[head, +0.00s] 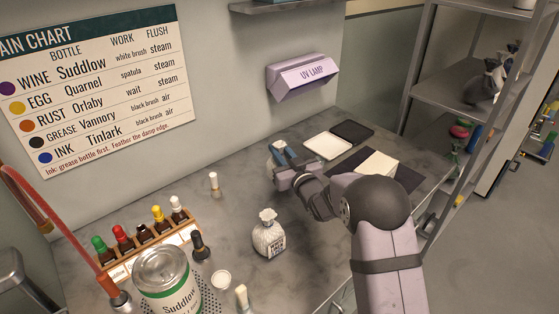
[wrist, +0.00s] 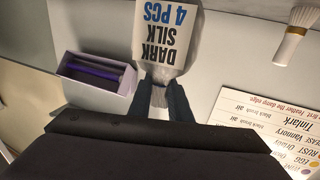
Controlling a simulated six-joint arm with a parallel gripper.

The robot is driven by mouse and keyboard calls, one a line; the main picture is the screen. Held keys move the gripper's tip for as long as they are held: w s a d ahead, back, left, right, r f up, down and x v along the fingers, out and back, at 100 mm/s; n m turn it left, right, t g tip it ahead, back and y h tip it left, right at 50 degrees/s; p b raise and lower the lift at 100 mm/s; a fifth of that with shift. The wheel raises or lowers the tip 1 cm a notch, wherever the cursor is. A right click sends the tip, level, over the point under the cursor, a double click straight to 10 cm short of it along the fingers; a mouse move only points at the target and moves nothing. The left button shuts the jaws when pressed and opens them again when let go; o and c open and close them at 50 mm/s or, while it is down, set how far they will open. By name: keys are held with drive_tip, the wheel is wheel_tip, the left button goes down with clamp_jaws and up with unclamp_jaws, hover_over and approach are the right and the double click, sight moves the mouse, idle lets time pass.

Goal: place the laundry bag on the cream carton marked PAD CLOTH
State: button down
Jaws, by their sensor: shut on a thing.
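In the wrist view, my gripper (wrist: 165,98) is shut on the laundry bag (wrist: 165,72), a pale bag with a white tag reading DARK SILK 4 PCS. The fingers pinch it just above the tag. In the head view, my gripper (head: 284,152) is near the back wall; the bag there is mostly hidden by the fingers. A plain cream block (head: 379,163), apparently the cream carton, sits on a dark mat to the right of my gripper, partly behind my arm. I cannot read any marking on it.
A white tied-neck container (head: 268,238) with a label stands on the bench nearer the camera. A white tray (head: 327,146) and a black pad (head: 352,132) lie behind the mat. A UV lamp (head: 302,76) is on the wall. Bottles (head: 140,228) and a Suddlow can (head: 166,282) crowd the left.

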wheel_tip(320, 180, up, 7)
drive_tip(key=shift+f+b, duration=0.2)
drive_tip(key=shift+b, duration=0.2)
